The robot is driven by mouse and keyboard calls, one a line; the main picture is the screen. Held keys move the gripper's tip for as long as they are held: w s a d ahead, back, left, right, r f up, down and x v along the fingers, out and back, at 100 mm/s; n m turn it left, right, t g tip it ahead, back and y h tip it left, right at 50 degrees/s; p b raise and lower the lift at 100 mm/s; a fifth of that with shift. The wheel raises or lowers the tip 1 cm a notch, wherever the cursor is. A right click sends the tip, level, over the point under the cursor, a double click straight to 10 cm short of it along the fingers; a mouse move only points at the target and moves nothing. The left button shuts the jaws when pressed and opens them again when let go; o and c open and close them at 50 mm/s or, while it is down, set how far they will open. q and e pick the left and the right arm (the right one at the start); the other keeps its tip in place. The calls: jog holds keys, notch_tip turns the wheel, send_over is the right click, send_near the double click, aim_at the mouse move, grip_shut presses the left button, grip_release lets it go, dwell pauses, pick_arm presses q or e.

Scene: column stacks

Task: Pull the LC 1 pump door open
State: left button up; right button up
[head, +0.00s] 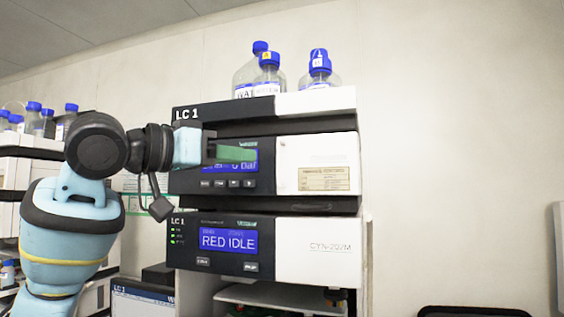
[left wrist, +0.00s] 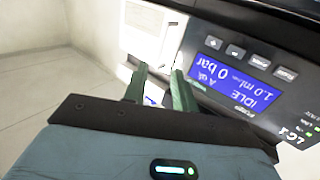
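The LC 1 pump is the middle unit of the stack, with a dark panel and a blue display reading 0 bar and 1.0 ml/min in the left wrist view (left wrist: 232,85). Its white front panel (head: 315,150), which looks like the door, carries a beige label and appears closed. The panel also shows in the left wrist view (left wrist: 150,30). My left gripper (head: 240,154) is in front of the pump's display in the head view. Its green fingers (left wrist: 159,72) stand apart, near the seam between white and dark panels. I cannot tell whether they touch. My right gripper is not in view.
A lower unit (head: 330,246) reads RED IDLE. Blue-capped bottles (head: 319,72) stand on top of the stack. Another stack with bottles (head: 35,122) is at left behind my arm. A dark-framed screen (head: 140,300) is at bottom left. The wall right of the stack is bare.

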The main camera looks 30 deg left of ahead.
aim_at(271, 160)
pick_arm(q)
jog(key=shift+x, duration=3.85)
grip_shut()
